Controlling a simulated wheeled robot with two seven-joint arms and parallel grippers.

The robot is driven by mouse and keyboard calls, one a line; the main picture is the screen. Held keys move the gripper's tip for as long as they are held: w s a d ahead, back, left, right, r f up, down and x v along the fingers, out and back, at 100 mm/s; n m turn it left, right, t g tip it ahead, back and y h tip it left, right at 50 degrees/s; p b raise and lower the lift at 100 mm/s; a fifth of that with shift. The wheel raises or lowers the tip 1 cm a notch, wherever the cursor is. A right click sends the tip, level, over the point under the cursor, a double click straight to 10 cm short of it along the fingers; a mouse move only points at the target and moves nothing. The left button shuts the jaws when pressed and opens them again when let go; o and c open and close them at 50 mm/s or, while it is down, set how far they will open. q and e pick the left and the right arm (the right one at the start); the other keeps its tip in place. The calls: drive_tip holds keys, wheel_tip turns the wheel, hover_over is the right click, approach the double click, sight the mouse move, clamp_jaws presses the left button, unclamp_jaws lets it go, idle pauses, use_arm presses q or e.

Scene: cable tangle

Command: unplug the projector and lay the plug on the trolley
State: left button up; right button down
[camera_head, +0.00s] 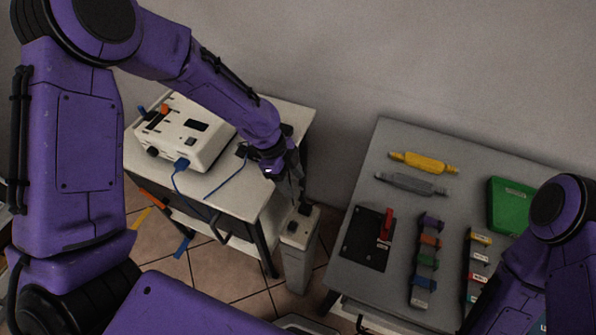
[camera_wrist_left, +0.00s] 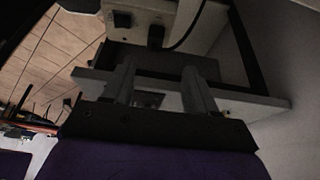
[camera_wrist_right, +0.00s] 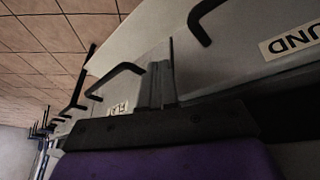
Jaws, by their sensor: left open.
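The white projector (camera_head: 190,131) stands on the white-topped trolley (camera_head: 285,115) at the left of the head view. A blue plug (camera_head: 181,163) sits at its front with a blue cable, part of which lies along the trolley top. My left gripper (camera_head: 297,196) points down, open, just above a pale socket post (camera_head: 295,258) beside the trolley. In the left wrist view a black plug (camera_wrist_left: 155,38) with a dark cable sits on the post's face, beyond and apart from my fingers. My right gripper (camera_wrist_right: 158,88) is shut and empty in the right wrist view.
A grey bench (camera_head: 365,190) at the right holds a black panel with a red lever (camera_head: 387,224), yellow and grey tools, coloured blocks and a green case (camera_head: 510,203). The right wrist view shows black handles (camera_wrist_right: 118,77) close by. A gap of tiled floor separates trolley and bench.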

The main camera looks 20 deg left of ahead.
sight(304, 206)
use_arm(q)
drive_tip(key=f, duration=0.1)
drive_tip(key=s+d+f, duration=0.1)
drive_tip(key=f, duration=0.1)
drive_tip(key=shift+s+d+f+p, duration=0.3)
drive_tip(key=shift+f+p, duration=0.05)
drive_tip(key=x, duration=0.5)
drive_tip(key=shift+w+f+p, duration=0.3)
drive_tip(key=shift+w+p, duration=0.05)
drive_tip(key=shift+w, duration=0.05)
drive_tip(key=shift+s+d+f, duration=0.1)
drive_tip(key=shift+s+d, duration=0.05)
clamp_jaws()
use_arm(e)
drive_tip(key=shift+s+r, duration=0.35)
drive_tip(key=shift+r, duration=0.4)
